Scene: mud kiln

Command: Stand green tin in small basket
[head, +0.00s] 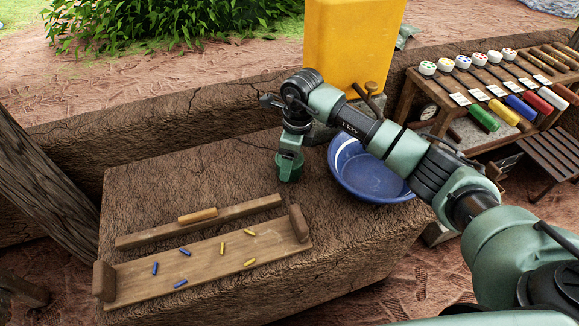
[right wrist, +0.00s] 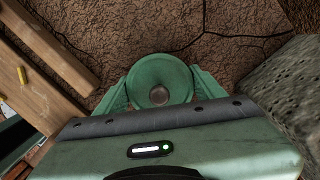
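The green tin (right wrist: 158,68) is round with a small dark knob on top, seen from above in the right wrist view. My right gripper (right wrist: 160,92) has a finger against each side of it and looks shut on it. In the head view the right gripper (head: 290,153) points down over the earthen block, with the green tin (head: 289,170) at its tips. Whether the tin touches the block is hard to tell. I see no small basket in either view. My left gripper is not in view.
A blue bowl (head: 368,174) is close right of the gripper. A wooden tray (head: 210,272) with several small coloured sticks lies front left, beside a wooden bar (head: 150,238). A yellow container (head: 350,40) stands behind. A rack (head: 405,105) with coloured rolls is at right.

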